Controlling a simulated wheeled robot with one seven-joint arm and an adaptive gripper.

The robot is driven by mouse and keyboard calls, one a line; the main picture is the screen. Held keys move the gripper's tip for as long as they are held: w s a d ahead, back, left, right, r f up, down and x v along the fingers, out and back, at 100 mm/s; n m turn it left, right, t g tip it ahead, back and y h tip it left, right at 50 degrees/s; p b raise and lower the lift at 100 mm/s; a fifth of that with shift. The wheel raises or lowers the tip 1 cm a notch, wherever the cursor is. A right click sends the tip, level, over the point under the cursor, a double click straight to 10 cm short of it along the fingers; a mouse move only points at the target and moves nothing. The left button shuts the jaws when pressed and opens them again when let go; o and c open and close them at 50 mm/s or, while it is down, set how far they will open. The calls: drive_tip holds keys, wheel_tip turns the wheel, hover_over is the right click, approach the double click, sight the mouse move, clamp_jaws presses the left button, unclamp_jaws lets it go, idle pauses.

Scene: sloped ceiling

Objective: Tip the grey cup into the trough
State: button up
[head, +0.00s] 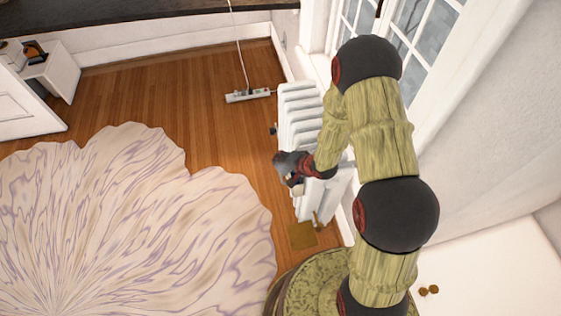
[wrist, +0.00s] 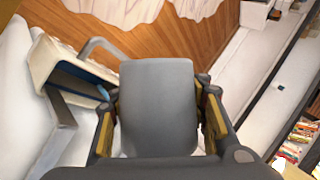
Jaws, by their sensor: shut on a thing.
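My gripper (head: 294,168) is over the near part of the white radiator. In the wrist view, my gripper (wrist: 158,105) is shut on the grey cup (wrist: 157,92), with a finger against each side. The cup fills the middle of that view; its opening and contents are not visible. A pale box with a dark blue inside, apparently the trough (wrist: 45,62), is left of the cup in the wrist view. The left finger hides part of it. In the head view, the cup is small and dark, and I cannot make out the trough clearly.
The white radiator (head: 298,100) stands along the wall below the window. A power strip (head: 248,95) lies on the wooden floor. A large patterned rug (head: 130,225) covers the left. In the wrist view, several colourful books (wrist: 297,140) show at the lower right.

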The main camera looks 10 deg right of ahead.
drive_tip(key=shift+r+y+p, duration=0.2)
drive_tip(key=shift+y+p, duration=0.2)
drive_tip(key=shift+p, duration=0.25)
idle(0.3)
drive_tip(key=shift+a+r+m+g+y+p, duration=0.1)
drive_tip(key=shift+r+m+g+y+p, duration=0.4)
drive_tip(key=shift+p, duration=1.7)
drive_tip(key=shift+r+m+g+y+p, duration=0.2)
drive_tip(key=shift+m+y+p, duration=0.35)
drive_tip(key=shift+p, duration=1.65)
idle(2.5)
